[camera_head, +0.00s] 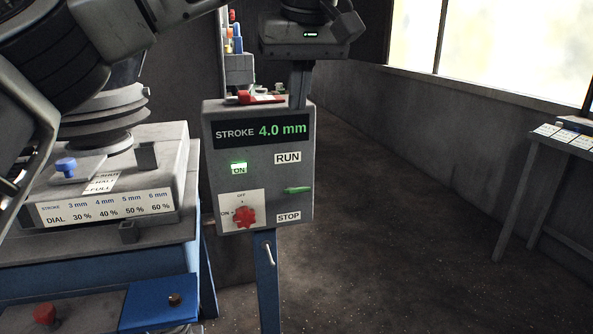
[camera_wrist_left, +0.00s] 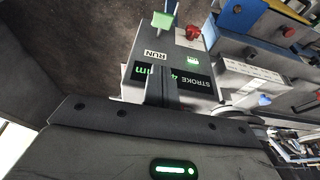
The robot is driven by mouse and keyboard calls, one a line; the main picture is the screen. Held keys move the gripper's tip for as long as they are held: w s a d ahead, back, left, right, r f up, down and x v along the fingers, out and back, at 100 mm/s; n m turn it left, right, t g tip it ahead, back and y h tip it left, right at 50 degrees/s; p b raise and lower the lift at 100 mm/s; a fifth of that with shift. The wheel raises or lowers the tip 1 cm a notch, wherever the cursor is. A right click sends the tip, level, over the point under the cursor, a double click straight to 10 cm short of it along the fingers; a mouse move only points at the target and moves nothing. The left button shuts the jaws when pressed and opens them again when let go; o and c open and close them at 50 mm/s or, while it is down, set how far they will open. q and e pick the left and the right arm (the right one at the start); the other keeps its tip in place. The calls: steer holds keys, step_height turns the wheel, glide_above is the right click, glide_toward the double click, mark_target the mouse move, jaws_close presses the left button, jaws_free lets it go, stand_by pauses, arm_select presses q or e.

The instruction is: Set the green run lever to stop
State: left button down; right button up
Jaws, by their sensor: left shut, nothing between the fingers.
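The green run lever (camera_head: 298,190) is on the right of the grey control box's front (camera_head: 222,185), between the RUN label (camera_head: 287,158) and the STOP label (camera_head: 289,217). It lies nearly level in the head view. In the left wrist view the lever (camera_wrist_left: 163,20) shows a pale green end beyond the RUN label. My left gripper (camera_head: 299,102) is shut and empty, its fingers pointing down at the box's upper right edge, above the lever and apart from it. I cannot tell whether the fingers touch the box. My right gripper is not in view.
The box display (camera_head: 262,131) reads STROKE 4.0 mm. A lit ON lamp (camera_head: 239,168) and a red knob (camera_head: 245,216) are on the left of the box. A blue-knobbed panel (camera_head: 65,166) stands left. The floor right of the box is clear up to a table (camera_head: 548,137).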

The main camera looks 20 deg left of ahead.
arm_select(q)
glide_toward(295, 161)
steer(key=f, duration=0.1)
steer(key=s+f, duration=0.1)
steer(key=f, duration=0.1)
steer(key=s+f+b, duration=0.1)
steer(key=shift+s+a+f, duration=0.1)
steer(key=shift+a+f, duration=0.1)
steer(key=shift+f, duration=0.05)
steer(key=shift+s+d+f, duration=0.1)
steer(key=shift+s+f, duration=0.1)
steer(key=shift+f, duration=0.4)
steer(key=shift+s+d+f, duration=0.15)
steer(key=shift+f, duration=0.45)
steer(key=shift+s+d+f, duration=0.25)
steer(key=shift+s+f, duration=0.1)
steer(key=shift+f, duration=0.35)
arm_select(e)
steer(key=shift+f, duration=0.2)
arm_select(q)
steer(key=shift+d, duration=0.1)
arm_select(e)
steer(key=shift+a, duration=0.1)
